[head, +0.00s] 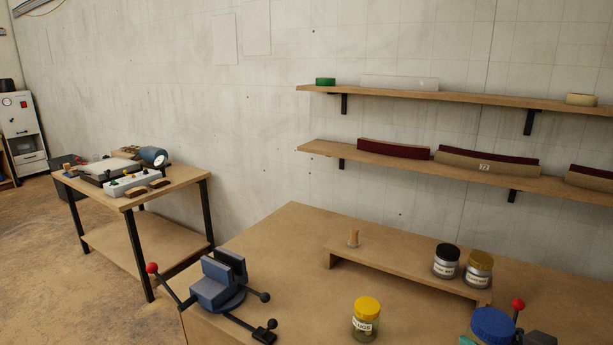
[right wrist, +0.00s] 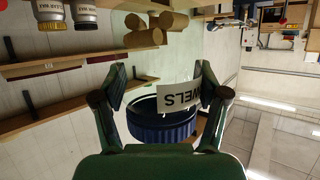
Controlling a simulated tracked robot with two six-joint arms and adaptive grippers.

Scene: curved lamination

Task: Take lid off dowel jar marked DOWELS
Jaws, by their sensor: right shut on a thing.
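The head view also shows a blue lid (head: 491,325) at the bottom edge, with the jar's body mostly cut off. My right gripper (right wrist: 163,80) has its two fingers on either side of the lid and label, and is shut on the lid. I cannot tell whether the lid is loose from the glass. Brown wooden cylinders (right wrist: 148,33) show beyond it. My left gripper is not in view.
A yellow-lidded jar (head: 367,319) stands on the workbench left of the blue lid. Black-lidded (head: 446,261) and gold-lidded (head: 479,269) jars stand on a low riser (head: 400,272). A blue vise (head: 219,284) is at the left. A red knob (head: 518,304) rises right of the blue lid.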

